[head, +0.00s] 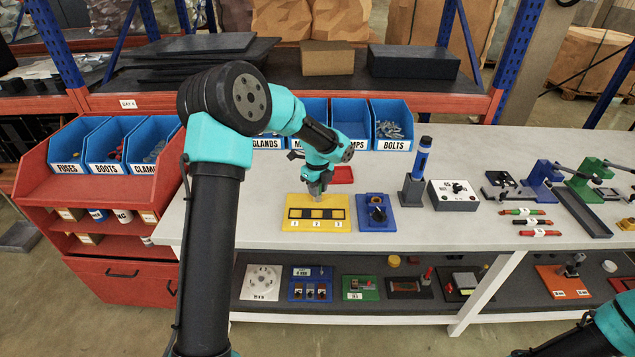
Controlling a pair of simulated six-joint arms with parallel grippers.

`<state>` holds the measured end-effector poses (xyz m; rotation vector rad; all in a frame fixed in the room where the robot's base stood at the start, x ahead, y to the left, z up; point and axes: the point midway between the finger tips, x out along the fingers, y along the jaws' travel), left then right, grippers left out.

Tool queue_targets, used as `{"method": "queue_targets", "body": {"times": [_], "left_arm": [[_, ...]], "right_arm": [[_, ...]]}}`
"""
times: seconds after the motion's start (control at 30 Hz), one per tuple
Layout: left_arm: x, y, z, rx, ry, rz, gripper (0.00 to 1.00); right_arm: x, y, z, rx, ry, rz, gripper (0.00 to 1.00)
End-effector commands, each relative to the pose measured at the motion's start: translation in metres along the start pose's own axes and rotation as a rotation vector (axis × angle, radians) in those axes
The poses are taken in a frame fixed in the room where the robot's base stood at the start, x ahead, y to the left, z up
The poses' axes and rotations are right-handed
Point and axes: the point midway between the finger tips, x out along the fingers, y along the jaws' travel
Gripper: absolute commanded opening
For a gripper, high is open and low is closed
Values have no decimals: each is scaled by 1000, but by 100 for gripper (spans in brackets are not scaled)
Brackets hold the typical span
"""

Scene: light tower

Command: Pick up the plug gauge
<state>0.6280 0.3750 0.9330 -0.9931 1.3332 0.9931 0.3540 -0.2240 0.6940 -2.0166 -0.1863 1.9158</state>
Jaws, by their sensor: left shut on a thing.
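My left gripper (318,196) points down over the yellow block (288,224), which has a dark slotted strip and the numbers 1, 2 and 3. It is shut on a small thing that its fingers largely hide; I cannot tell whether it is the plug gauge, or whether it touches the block. A blue cylinder with a black top (421,158) stands upright in a dark holder (411,191) to the right. I cannot tell whether this is the plug gauge. My right arm shows at the bottom right corner, with its gripper out of view.
A blue plate with a round black part (377,214) lies right of the yellow block. A small red tray (343,175) is behind the gripper. A grey box (453,196) and several coloured tools lie further right. Blue bins (391,124) line the back. The front bench strip is clear.

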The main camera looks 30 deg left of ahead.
Motion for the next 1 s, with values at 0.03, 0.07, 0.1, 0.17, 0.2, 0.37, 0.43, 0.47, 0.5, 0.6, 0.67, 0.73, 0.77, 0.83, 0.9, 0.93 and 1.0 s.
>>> {"method": "queue_targets", "body": {"times": [0.03,0.07,0.1,0.17,0.2,0.37,0.43,0.47,0.5,0.6,0.67,0.73,0.77,0.83,0.9,0.93,1.0], "left_arm": [[-2,8,-9,4,0,0,2],[-3,13,-14,4,-1,1,2],[-4,19,-21,5,0,0,2],[-5,29,-31,4,0,0,2],[-6,34,-38,4,0,0,2],[-8,55,-60,2,0,0,2],[-9,62,-68,4,-1,0,2],[-9,64,-70,3,-1,0,2],[-10,66,-73,3,-1,-1,2],[-10,71,-77,1,-1,-1,2],[-10,72,-79,0,0,-1,2],[-10,73,-79,0,0,0,2],[-10,73,-79,0,0,0,2],[-10,73,-79,0,0,0,2],[-10,72,-79,0,-1,-1,2],[-10,72,-79,0,0,-1,2],[-10,72,-79,0,-1,0,2]], "right_arm": [[0,0,0,0,0,0,43],[0,0,0,0,0,0,43],[0,0,0,0,0,0,43],[0,0,0,0,0,0,43],[0,0,0,0,0,0,43],[0,0,0,0,0,0,43],[0,0,0,0,0,0,43],[0,0,0,0,0,0,43],[0,0,0,0,0,0,43],[0,0,0,0,0,0,43],[0,0,0,0,0,0,43],[0,0,0,0,0,0,43],[0,0,0,0,0,0,43],[0,0,0,0,0,0,43],[0,0,0,0,0,0,43],[0,0,0,0,0,0,43],[0,0,0,0,0,0,43]]}}
